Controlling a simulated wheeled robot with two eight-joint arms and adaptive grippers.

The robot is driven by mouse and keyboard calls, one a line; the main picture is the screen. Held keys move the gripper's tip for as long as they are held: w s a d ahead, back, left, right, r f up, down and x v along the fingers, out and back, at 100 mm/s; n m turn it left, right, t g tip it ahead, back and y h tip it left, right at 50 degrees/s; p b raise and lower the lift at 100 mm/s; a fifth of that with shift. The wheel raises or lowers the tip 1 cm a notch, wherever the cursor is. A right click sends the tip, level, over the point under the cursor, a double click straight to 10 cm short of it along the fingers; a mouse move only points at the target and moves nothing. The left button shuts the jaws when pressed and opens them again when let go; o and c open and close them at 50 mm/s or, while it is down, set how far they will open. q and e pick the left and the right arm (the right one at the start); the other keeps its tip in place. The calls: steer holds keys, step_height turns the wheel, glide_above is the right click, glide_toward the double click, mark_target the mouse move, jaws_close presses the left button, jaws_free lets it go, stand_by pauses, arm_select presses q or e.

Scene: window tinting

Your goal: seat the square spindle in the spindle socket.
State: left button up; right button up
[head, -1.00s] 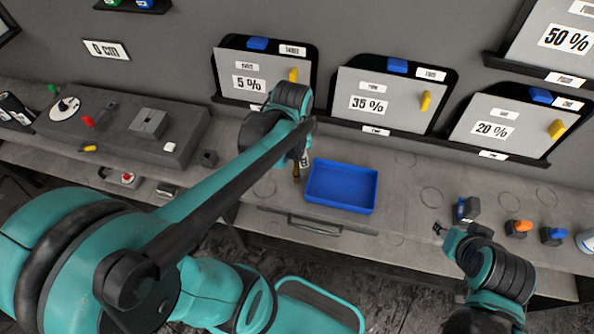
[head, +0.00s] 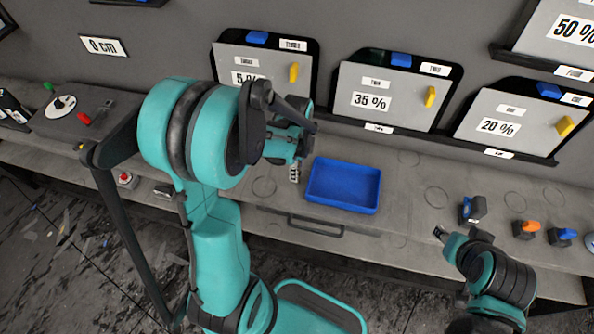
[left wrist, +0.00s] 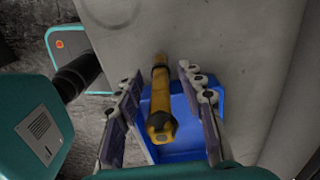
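A yellow bar with a squared near end, which looks like the square spindle (left wrist: 160,110), lies lengthwise between the fingers of my left gripper (left wrist: 160,78) in the left wrist view. Gaps show on both sides, so the fingers look open around it. In the head view my left gripper (head: 295,172) is just left of the blue tray; my arm hides most of it and I cannot make out the spindle there. The spindle socket cannot be picked out; my arm covers much of the left bench. My right gripper (head: 440,233) is small at the right, its opening unclear.
The blue tray (head: 343,207) lies on the bench and shows behind the spindle in the left wrist view (left wrist: 185,132). A grey console (head: 50,122) stands at the left. Small knobbed blocks (head: 525,230) stand at the right. Percent-marked panels (head: 385,100) line the back.

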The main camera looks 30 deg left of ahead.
arm_select(q)
steer(key=shift+f, duration=0.7)
arm_select(e)
steer(key=shift+f, duration=0.25)
arm_select(q)
steer(key=shift+r, duration=0.1)
jaws_close()
steer(key=shift+r, duration=0.1)
